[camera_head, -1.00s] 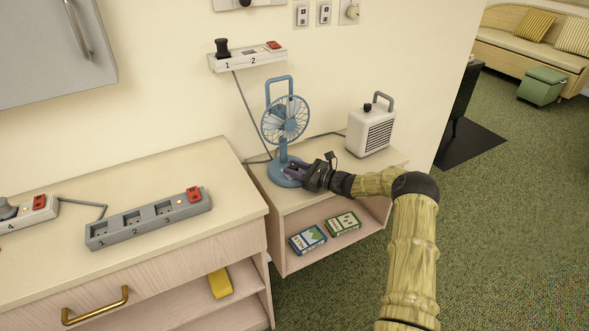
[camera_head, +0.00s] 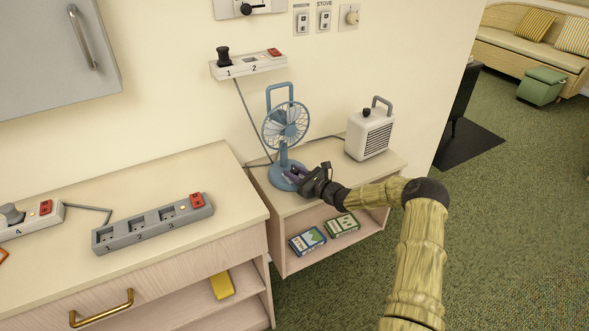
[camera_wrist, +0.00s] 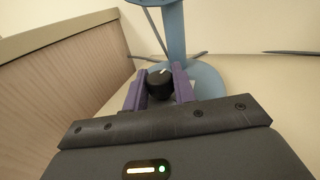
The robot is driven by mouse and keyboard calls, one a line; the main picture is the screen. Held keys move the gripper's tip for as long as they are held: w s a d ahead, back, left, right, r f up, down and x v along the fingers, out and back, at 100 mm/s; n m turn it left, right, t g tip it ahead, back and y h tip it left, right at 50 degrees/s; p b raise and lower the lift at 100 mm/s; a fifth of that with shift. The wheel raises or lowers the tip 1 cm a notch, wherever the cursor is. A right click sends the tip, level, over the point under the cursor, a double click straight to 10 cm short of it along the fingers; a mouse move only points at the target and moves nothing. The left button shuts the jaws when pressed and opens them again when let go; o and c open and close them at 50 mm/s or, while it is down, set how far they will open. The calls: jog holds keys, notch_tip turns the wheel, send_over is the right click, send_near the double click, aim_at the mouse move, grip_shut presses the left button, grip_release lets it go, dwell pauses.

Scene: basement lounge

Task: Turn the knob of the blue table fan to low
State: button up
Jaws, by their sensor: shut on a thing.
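The blue table fan (camera_head: 285,125) stands upright on the small low cabinet, near the wall. Its round blue base also shows in the wrist view (camera_wrist: 208,80). A black knob (camera_wrist: 160,83) with a light pointer mark is at the front of the base. The mark tilts toward the upper right. My gripper (camera_head: 292,176) reaches the base from the right in the head view. In the wrist view its two purple fingers (camera_wrist: 162,88) are on either side of the knob, shut on it. Any speed labels around the knob cannot be read, and the fingers hide its sides.
A white heater (camera_head: 370,133) stands on the cabinet top (camera_head: 310,213), right of the fan. A wall power strip (camera_head: 248,66) has a cord running down behind the fan. The longer counter (camera_head: 180,182), left, holds a grey power strip (camera_head: 153,225). Two boxes lie on the shelf below.

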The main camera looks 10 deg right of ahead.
jog(key=m+t+h+p, duration=0.1)
jog(key=h+p, duration=0.1)
jog(key=p, duration=0.1)
jog(key=m+t+h+p, duration=0.1)
jog(key=m+h+p, duration=0.1)
jog(key=p, duration=0.1)
jog(key=shift+a+r+t, duration=0.1)
jog(key=shift+r+t, duration=0.2)
jog(key=shift+r, duration=0.1)
jog(key=m+t+h+p, duration=0.1)
jog(key=m+h+p, duration=0.1)
jog(key=p, duration=0.4)
jog(key=shift+h, duration=0.8)
jog(key=m+h+p, duration=0.2)
jog(key=p, duration=0.1)
jog(key=shift+a+f+t+h, duration=0.1)
jog(key=shift+f+t+h, duration=0.05)
jog(key=shift+t+h, duration=0.2)
jog(key=m+h+p, duration=0.2)
jog(key=h, duration=0.1)
jog(key=shift+f+p, duration=0.15)
jog(key=shift+p, duration=0.25)
jog(key=shift+h, duration=0.25)
jog(key=o, duration=1)
jog(key=shift+c, duration=0.2)
jog(key=shift+s+f, duration=0.1)
